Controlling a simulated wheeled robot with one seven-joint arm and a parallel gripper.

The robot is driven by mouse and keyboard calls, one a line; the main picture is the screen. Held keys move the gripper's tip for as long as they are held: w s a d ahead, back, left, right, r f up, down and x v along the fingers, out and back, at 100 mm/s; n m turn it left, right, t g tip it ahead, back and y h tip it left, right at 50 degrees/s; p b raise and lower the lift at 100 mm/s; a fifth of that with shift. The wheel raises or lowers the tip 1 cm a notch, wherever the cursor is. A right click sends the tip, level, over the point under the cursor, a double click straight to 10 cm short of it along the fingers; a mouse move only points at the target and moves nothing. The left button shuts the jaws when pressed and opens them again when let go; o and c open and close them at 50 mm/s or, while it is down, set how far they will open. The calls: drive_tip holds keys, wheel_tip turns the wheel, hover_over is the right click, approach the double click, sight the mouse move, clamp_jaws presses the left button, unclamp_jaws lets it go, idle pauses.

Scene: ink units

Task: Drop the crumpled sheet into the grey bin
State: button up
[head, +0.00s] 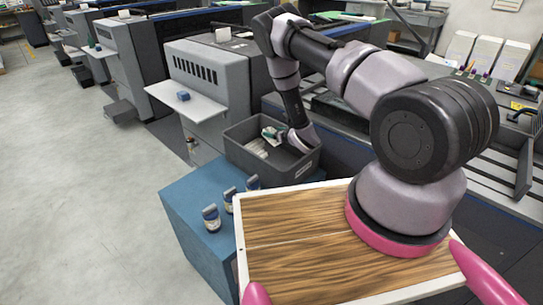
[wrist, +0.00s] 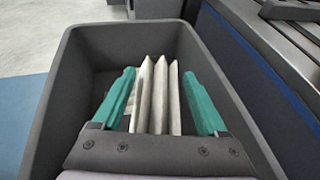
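The grey bin (head: 240,165) stands beyond the wooden board. It fills much of the wrist view, where its left wall (wrist: 52,100) shows clearly. My gripper (head: 272,133) is over the bin. In the wrist view my gripper (wrist: 160,78) has its two teal fingers wide apart, pointing into the bin. Several off-white, pointed strips or folded sheets (wrist: 160,95) show between the fingers, apparently lower in the bin. They also show as pale pieces inside the bin in the head view (head: 257,148). I cannot tell which, if any, is the crumpled sheet.
Three small jars with blue parts (head: 211,217) stand on a blue block (head: 185,215) left of the wooden board (head: 290,265). A grey machine (head: 200,75) with a white shelf holding a small blue item (head: 183,96) stands behind. The floor at left is clear.

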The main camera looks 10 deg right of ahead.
drive_tip(key=shift+o, duration=1)
drive_tip(key=shift+s, duration=0.1)
drive_tip(key=v, duration=1)
drive_tip(key=shift+s+d+r, duration=0.15)
drive_tip(key=shift+s+r, duration=0.05)
drive_tip(key=shift+s, duration=0.1)
